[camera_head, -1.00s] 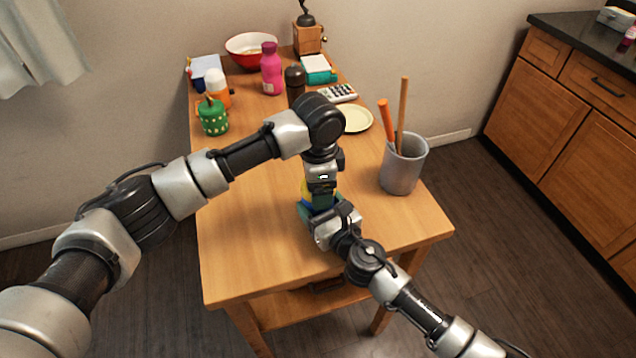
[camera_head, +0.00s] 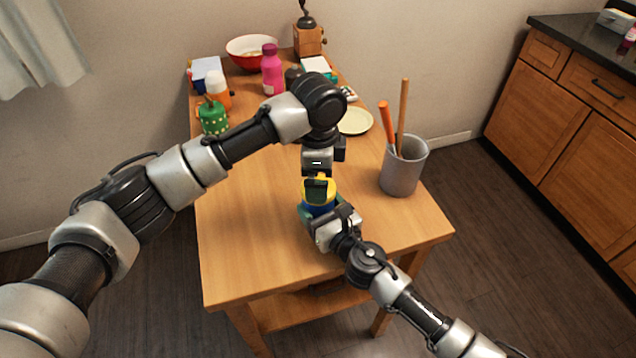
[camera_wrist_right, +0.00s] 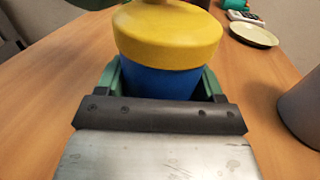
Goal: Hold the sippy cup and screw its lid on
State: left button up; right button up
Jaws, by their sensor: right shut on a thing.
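The sippy cup has a blue body (camera_wrist_right: 160,82) and a yellow lid (camera_wrist_right: 168,35). The lid sits on top of the body in the right wrist view; whether it is tightened cannot be seen. In the head view the lid (camera_head: 329,192) shows near the table's front right. My right gripper (camera_head: 319,211) is shut around the cup's blue body, with its green fingers on both sides in the right wrist view. My left gripper (camera_head: 317,184) points down from above, at the top of the lid. Its fingertips are small and partly hidden, so its grip is unclear.
A grey container (camera_head: 403,170) with two long-handled tools stands on the right. A cream plate (camera_head: 356,121), green cup (camera_head: 212,118), pink bottle (camera_head: 271,70) and red bowl (camera_head: 251,52) are farther back. The table's front left (camera_head: 245,235) is clear.

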pick_arm(q)
notch_tip(320, 180, up, 8)
jog(key=shift+r, duration=0.1)
pick_arm(e)
jog(key=o, duration=1.8)
pick_arm(q)
jog(key=shift+f+b, duration=0.5)
jog(key=shift+f, duration=0.05)
pick_arm(e)
jog(key=v, duration=1)
jog(key=shift+s+d, duration=0.3)
